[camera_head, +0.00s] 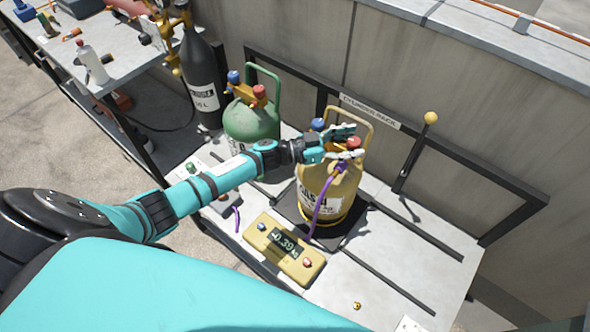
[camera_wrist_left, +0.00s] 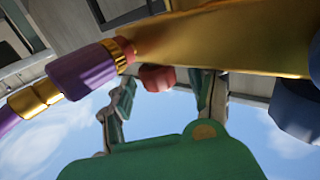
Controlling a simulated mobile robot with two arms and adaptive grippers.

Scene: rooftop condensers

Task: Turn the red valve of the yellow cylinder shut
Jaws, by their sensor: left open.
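The yellow cylinder (camera_head: 327,190) stands upright on a dark pad, with a tan handle over its top. Its red valve (camera_head: 354,143) is at the top right, and its blue valve (camera_head: 317,124) is at the back left. My left gripper (camera_head: 352,141) reaches in from the left at valve height. Its fingers are open, one on each side of the red valve. In the left wrist view the red valve (camera_wrist_left: 157,78) shows between the two fingertips, with no clear contact. A purple hose fitting (camera_wrist_left: 82,70) is close by on the left. My right gripper is not in view.
A purple hose (camera_head: 321,205) drops from the yellow cylinder near a yellow scale (camera_head: 284,249) in front. A green cylinder (camera_head: 252,121) stands to the left, close to my forearm. A lever with a yellow ball (camera_head: 431,118) is at the right. The bench's right side is mostly clear.

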